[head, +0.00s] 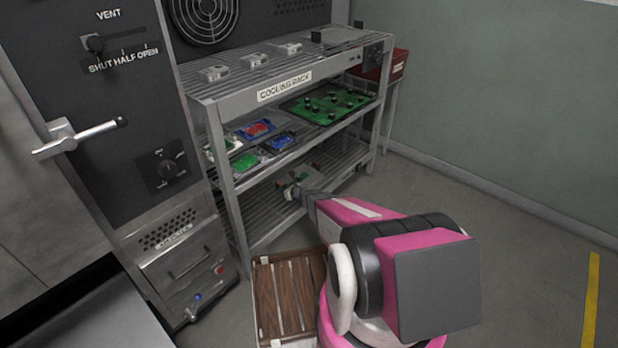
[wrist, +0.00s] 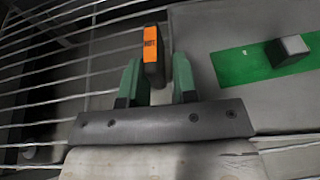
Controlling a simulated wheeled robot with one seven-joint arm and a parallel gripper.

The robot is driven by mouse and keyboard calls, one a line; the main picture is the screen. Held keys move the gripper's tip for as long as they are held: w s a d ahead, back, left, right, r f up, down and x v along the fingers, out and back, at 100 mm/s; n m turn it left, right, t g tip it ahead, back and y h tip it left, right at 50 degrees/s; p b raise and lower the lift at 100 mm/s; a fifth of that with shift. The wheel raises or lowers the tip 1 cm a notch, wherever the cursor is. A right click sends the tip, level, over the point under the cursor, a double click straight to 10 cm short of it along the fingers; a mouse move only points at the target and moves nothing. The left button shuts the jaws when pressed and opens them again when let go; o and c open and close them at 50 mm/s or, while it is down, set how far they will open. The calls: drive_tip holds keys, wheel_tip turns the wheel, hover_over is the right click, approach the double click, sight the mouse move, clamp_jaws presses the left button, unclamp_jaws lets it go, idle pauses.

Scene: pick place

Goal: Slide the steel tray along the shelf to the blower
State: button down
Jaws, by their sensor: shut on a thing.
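The steel tray (wrist: 205,112) is a grey plate on the wire shelf (wrist: 45,95), with a green board (wrist: 262,62) and a small pale-topped dark part on it. A dark upright grip with an orange HOT label (wrist: 151,50) stands at its left edge. The green fingers of my gripper (wrist: 157,75) are on both sides of this grip and shut on it. In the head view, my gripper (head: 301,190) reaches onto the bottom shelf of the cooling rack (head: 286,88); the tray there is small and partly hidden by my arm. I cannot surely pick out the blower.
The middle shelf just above holds small trays (head: 257,130) and a large green board (head: 328,103). Rack posts (head: 228,185) bound the shelf. A slatted wooden crate (head: 284,298) stands on the floor in front. A dark cabinet with a round grille (head: 205,18) is at left.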

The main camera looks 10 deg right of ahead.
sight(255, 217)
drive_tip(key=shift+s+a, duration=2.15)
drive_tip(key=shift+a, duration=0.65)
drive_tip(key=shift+s+a, duration=2.15)
drive_tip(key=shift+a, duration=0.65)
drive_tip(key=shift+s+a, duration=2.15)
drive_tip(key=shift+a, duration=0.65)
drive_tip(key=c, duration=0.8)
unclamp_jaws()
